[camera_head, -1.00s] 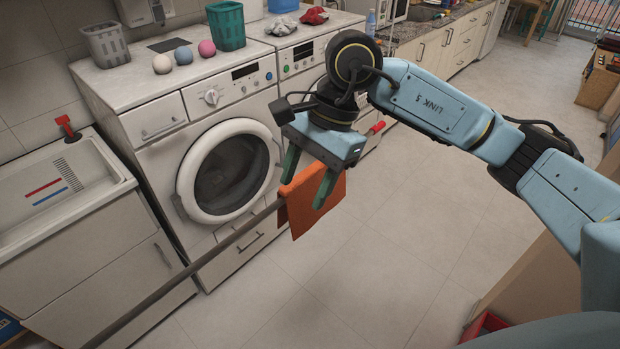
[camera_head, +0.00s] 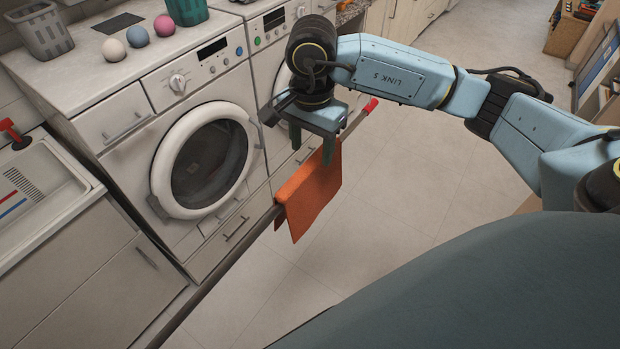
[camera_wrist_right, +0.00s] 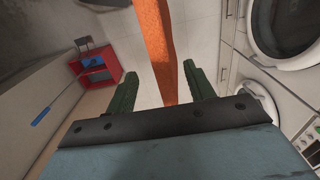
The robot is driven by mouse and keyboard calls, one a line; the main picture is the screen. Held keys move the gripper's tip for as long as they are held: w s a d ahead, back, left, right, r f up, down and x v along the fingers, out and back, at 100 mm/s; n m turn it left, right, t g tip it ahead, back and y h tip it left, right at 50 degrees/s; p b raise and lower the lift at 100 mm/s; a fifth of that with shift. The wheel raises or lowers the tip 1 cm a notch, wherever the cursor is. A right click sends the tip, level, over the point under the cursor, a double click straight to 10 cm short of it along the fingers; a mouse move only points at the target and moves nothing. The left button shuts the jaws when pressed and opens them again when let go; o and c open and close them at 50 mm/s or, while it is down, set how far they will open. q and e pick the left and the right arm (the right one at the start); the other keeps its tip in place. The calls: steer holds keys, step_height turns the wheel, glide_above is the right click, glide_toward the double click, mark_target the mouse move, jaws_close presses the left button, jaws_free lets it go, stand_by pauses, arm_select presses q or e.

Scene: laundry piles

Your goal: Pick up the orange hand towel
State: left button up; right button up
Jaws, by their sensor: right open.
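The orange hand towel (camera_head: 308,194) hangs folded over a long grey rail in the head view. My right gripper (camera_head: 311,155) is open above the towel's upper part, with its green fingers pointing down. In the right wrist view the towel (camera_wrist_right: 156,50) shows as a narrow orange strip between the two open fingers (camera_wrist_right: 157,85). Whether the fingers touch the cloth cannot be told. My left gripper is in neither view.
The rail (camera_head: 222,266) runs diagonally in front of the washing machine (camera_head: 205,165), with a red end at upper right. A sink (camera_head: 40,190) stands at left. Balls and baskets sit on top of the washer. A red box (camera_wrist_right: 97,77) shows in the wrist view. Floor to the right is clear.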

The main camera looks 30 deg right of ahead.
mark_target(310, 163)
steer(key=shift+s+a+f+p, duration=0.15)
steer(key=shift+f+p, duration=0.35)
steer(key=shift+f, duration=0.45)
step_height(310, 163, down, 2)
steer(key=shift+f+p, duration=0.25)
steer(key=shift+p, duration=0.05)
steer(key=shift+f, duration=0.4)
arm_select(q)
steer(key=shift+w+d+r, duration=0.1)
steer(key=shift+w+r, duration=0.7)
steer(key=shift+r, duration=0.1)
arm_select(e)
jaws_close()
